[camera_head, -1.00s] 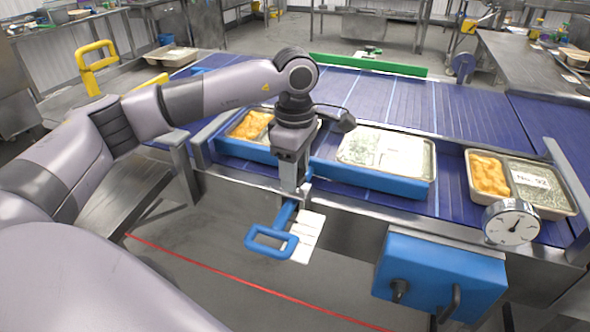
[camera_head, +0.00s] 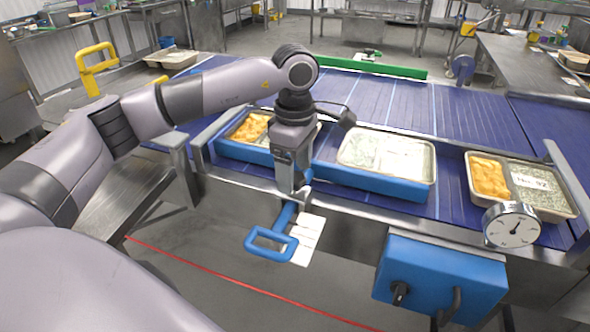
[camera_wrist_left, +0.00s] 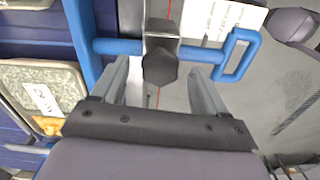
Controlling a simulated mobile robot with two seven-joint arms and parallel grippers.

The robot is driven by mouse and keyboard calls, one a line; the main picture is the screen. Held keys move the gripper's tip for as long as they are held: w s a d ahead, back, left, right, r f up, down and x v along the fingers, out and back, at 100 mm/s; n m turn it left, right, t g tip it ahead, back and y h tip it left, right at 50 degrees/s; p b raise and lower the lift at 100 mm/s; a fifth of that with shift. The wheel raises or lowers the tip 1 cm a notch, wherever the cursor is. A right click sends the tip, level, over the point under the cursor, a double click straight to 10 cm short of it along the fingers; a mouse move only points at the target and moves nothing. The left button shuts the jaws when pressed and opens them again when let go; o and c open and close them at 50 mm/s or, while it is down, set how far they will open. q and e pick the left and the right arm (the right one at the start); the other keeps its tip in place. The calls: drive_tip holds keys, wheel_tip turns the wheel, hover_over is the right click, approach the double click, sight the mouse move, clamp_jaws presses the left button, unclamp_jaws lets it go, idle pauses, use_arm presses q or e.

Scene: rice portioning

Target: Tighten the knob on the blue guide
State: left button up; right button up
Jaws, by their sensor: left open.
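The blue guide is a long rail (camera_head: 372,181) along the near side of the conveyor, with a rod and a looped handle (camera_head: 270,243) sticking out toward me. In the left wrist view the guide's blue rod and loop (camera_wrist_left: 243,54) run across the top. A dark faceted knob (camera_wrist_left: 160,67) sits on a metal bracket over that rod. My left gripper (camera_head: 297,193) points down above the rod at the conveyor's edge. In the left wrist view the open fingers (camera_wrist_left: 160,80) stand on either side of the knob, with gaps visible. The head view hides the knob behind the gripper. My right gripper is out of view.
Food trays (camera_head: 388,157) stand on the blue conveyor (camera_head: 385,105) behind the rail. A white label sheet (camera_head: 306,240) is beside the handle. A round dial (camera_head: 511,225) and a blue box (camera_head: 440,278) with a black switch are at the right front.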

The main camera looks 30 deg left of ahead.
sight(295, 177)
use_arm(q)
wheel_tip(295, 177, up, 6)
drive_tip(key=shift+r, duration=0.2)
idle(0.6)
